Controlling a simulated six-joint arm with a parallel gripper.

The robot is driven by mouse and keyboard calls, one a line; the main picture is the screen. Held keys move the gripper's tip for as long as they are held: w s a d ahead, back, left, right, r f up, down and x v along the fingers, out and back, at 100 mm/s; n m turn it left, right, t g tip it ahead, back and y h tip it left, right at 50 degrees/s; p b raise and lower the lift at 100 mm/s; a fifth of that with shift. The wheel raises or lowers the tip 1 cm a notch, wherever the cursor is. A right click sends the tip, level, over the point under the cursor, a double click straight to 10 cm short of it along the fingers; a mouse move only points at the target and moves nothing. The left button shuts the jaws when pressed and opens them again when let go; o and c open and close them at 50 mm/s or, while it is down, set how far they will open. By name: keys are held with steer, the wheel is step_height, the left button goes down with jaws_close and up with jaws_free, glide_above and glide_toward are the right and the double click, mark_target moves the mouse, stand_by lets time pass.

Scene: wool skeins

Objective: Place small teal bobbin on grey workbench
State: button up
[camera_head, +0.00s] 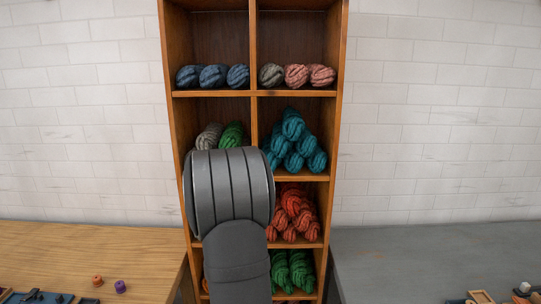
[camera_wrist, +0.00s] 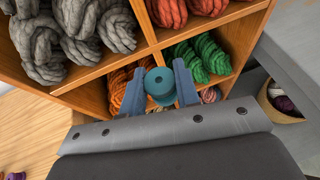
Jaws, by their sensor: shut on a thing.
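The small teal bobbin (camera_wrist: 160,88) is between the two blue fingers of my gripper (camera_wrist: 158,82) in the wrist view. My gripper is shut on it, in front of the shelf's lower compartments. In the head view my own grey arm covers the gripper and the bobbin. The grey workbench (camera_head: 430,255) stands right of the shelf in the head view, and part of it shows at the upper right of the wrist view (camera_wrist: 297,50).
A wooden shelf (camera_head: 340,120) holds several wool skeins. A wooden table (camera_head: 60,250) at left bears an orange bobbin (camera_head: 97,280) and a purple bobbin (camera_head: 120,286). Small items lie at the workbench's front right; its back is clear. A basket (camera_wrist: 275,105) with yarn sits low right.

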steer(key=s+d+m+h, duration=0.1)
steer(key=d, duration=0.5)
steer(key=shift+r, duration=0.4)
steer(key=w+d+f+m+g+h, duration=0.1)
steer(key=w+d+m+g+h, duration=0.2)
steer(key=d, duration=1.5)
steer(key=w+d+f+m+g+h, duration=0.1)
steer(key=w+d+m+g+h, duration=0.2)
steer(key=d, duration=1.5)
steer(key=s+d+f+m+g+h, duration=0.15)
steer(key=s+d, duration=0.35)
steer(key=d, duration=0.7)
steer(key=s+d+f+m+g+h, duration=0.15)
steer(key=s+d, duration=0.35)
steer(key=d, duration=0.7)
steer(key=s+d+m+g, duration=0.1)
steer(key=s+d+m, duration=0.3)
steer(key=d, duration=0.9)
steer(key=n, duration=0.1)
glide_above(464, 285)
step_height(464, 285, down, 7)
steer(key=shift+r, duration=0.1)
steer(key=shift+f, duration=2)
